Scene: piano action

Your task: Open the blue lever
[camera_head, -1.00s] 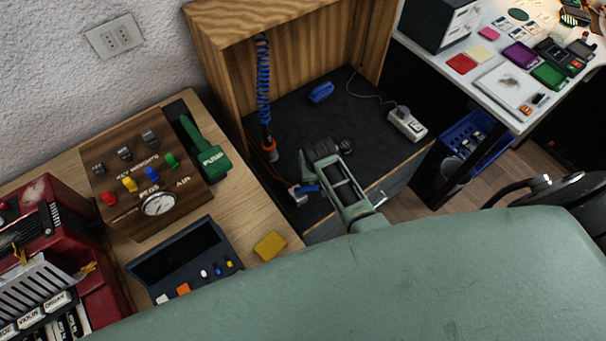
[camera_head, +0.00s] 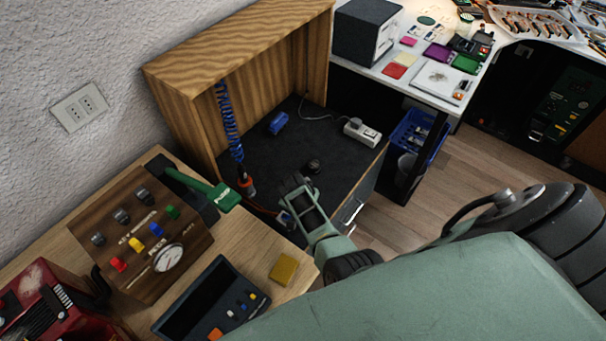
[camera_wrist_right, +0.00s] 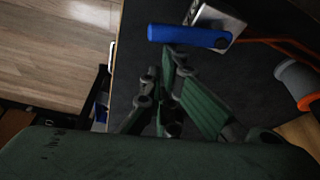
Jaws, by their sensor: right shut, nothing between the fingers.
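The blue lever (camera_wrist_right: 188,36) is a rounded blue bar on a metal valve body (camera_wrist_right: 215,20) with an orange tube, low over the dark cabinet floor. In the head view the valve (camera_head: 284,217) shows beside my right gripper (camera_head: 294,184), which largely hides the lever. The right gripper also shows in the right wrist view (camera_wrist_right: 174,56). It is shut and empty, its fingertips close to the bar's edge; I cannot tell whether they touch. My left gripper is not in view.
The wooden cabinet (camera_head: 166,85) has a side wall and coiled blue hose (camera_head: 228,120) left of the gripper. A blue block (camera_head: 278,123) and power strip (camera_head: 362,132) lie on its floor. The knob panel (camera_head: 135,240) and yellow sponge (camera_head: 284,268) are on the bench.

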